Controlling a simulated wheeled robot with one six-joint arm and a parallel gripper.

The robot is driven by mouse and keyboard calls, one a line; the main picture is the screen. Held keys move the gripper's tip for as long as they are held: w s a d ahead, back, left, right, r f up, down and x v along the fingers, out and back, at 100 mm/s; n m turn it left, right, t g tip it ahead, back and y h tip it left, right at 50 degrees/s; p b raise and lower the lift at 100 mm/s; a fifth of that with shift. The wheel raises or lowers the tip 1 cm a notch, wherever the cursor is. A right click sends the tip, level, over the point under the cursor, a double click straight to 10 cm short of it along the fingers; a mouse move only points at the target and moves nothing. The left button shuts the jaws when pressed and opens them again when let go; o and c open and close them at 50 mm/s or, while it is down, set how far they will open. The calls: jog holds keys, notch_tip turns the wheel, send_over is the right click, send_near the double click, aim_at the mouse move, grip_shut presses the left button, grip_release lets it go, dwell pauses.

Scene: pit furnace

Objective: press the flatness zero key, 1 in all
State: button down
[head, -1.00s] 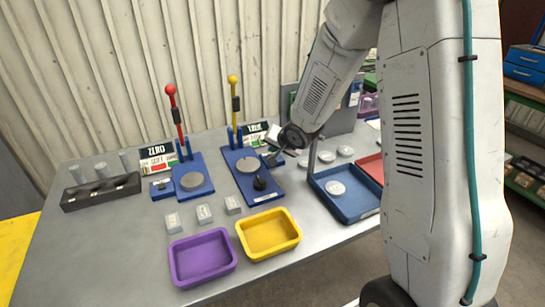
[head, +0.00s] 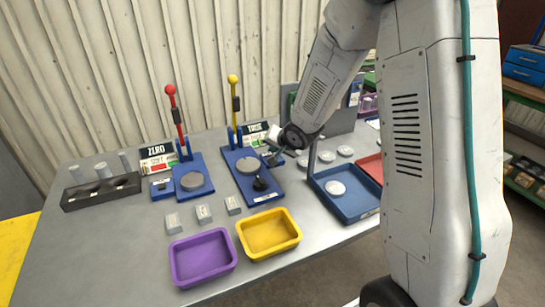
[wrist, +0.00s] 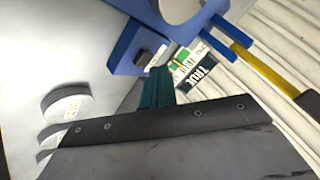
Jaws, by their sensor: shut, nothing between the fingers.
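A blue gauge stand (head: 275,192) with a yellow-knobbed lever (head: 234,100) stands at mid-table, a card reading TRUE (head: 253,131) behind it. In the wrist view a small dark square key (wrist: 143,58) sits on a blue body beside that card. I cannot read a label on the key, so I cannot confirm it is the flatness zero key. My gripper (head: 270,158) is shut and empty, pointing down beside the stand. Its teal fingertips (wrist: 158,72) appear close to the key in the wrist view; contact cannot be told.
Left is another blue stand (head: 207,190) with a red-knobbed lever (head: 171,92) and a small blue box (head: 160,193). A purple tray (head: 202,280) and yellow tray (head: 270,251) lie in front. A blue tray (head: 358,213) holding a disc is right of the gripper.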

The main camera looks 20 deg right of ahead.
jog(key=shift+f, duration=0.35)
jog(key=shift+f, duration=0.4)
dwell(0.5)
jog(key=shift+r, duration=0.85)
notch_tip(320, 180, up, 5)
dwell(0.6)
jog(key=shift+w, duration=0.1)
dwell(0.6)
